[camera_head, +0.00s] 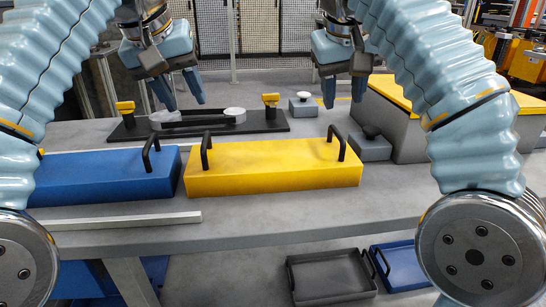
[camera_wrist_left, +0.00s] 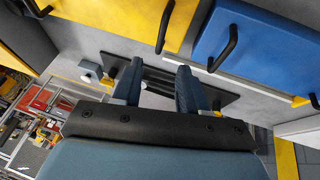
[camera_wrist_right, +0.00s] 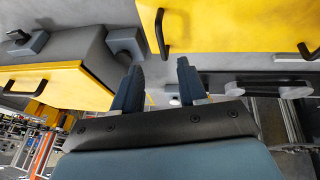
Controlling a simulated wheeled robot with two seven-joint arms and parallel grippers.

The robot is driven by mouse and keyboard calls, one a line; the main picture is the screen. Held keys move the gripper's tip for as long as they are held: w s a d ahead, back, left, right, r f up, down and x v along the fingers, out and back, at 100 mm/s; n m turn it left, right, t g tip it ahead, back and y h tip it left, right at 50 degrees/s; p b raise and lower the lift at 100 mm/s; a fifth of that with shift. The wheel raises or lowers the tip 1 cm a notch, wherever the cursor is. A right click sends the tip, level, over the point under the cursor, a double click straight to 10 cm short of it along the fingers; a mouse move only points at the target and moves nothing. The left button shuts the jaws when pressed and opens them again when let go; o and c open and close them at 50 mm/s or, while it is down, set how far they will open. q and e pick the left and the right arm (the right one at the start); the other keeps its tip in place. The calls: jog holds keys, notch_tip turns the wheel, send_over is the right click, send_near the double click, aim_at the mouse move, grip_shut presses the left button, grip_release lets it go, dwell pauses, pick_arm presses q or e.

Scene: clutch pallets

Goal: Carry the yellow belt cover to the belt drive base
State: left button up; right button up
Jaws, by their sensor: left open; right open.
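The yellow belt cover (camera_head: 272,172) lies flat on the grey table, with an upright black handle near each end. It also shows in the left wrist view (camera_wrist_left: 115,14) and right wrist view (camera_wrist_right: 230,25). The belt drive base (camera_head: 262,122), a dark plate with light pulleys and two yellow-topped posts, is behind the cover; it shows too in the right wrist view (camera_wrist_right: 212,80). My left gripper (camera_head: 183,100) is open and empty above the base's left part. My right gripper (camera_head: 344,98) is open and empty, behind and above the cover's right handle. Neither touches the cover.
A blue cover (camera_head: 105,177) with a handle lies left of the yellow one. A grey box with a yellow lid (camera_head: 398,93) stands at right, beside a grey block with a black knob (camera_head: 371,148). Below the table are a dark tray (camera_head: 330,275) and a blue tray (camera_head: 402,267).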

aim_at(205, 136)
pick_arm(q)
jog(key=x, duration=1.2)
pick_arm(e)
jog(key=x, duration=1.1)
jog(key=shift+w+f, duration=0.1)
jog(key=shift+f, duration=0.1)
pick_arm(q)
jog(key=shift+c, duration=0.2)
pick_arm(e)
jog(key=shift+c, duration=0.2)
pick_arm(q)
grip_shut()
pick_arm(e)
grip_shut()
pick_arm(q)
jog(key=shift+r, duration=0.1)
